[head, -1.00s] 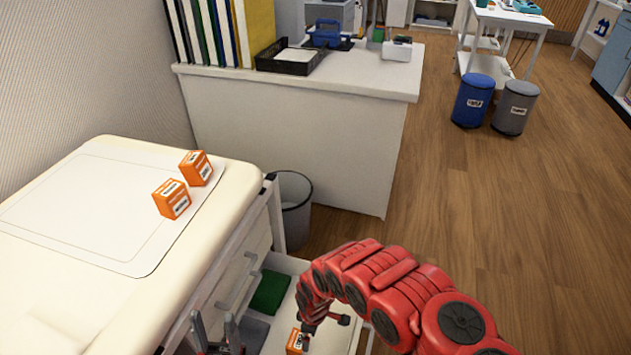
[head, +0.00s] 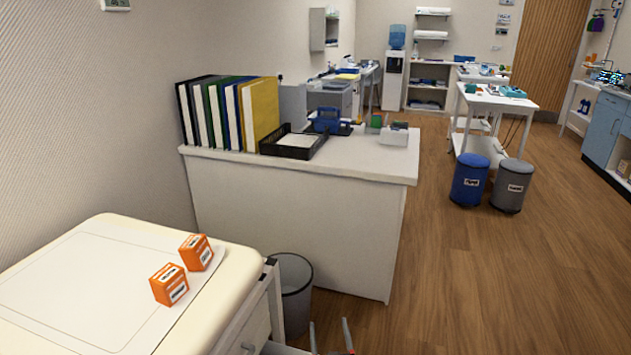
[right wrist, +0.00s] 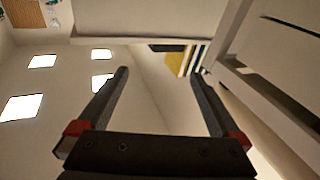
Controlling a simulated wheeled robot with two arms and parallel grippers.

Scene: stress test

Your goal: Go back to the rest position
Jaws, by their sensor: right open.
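My right gripper (head: 331,325) shows at the bottom edge of the head view, fingers pointing up, beside the white cart. In the right wrist view the same gripper (right wrist: 160,74) is open, with nothing between its two dark fingers. The rest of the right arm is out of the head view. My left gripper is not in view.
Two orange boxes, a nearer one (head: 169,284) and a farther one (head: 195,252), stand on the cream cart top (head: 235,258). A grey bin (head: 297,300) stands between cart and white desk (head: 290,210). Open wooden floor (head: 480,290) lies to the right.

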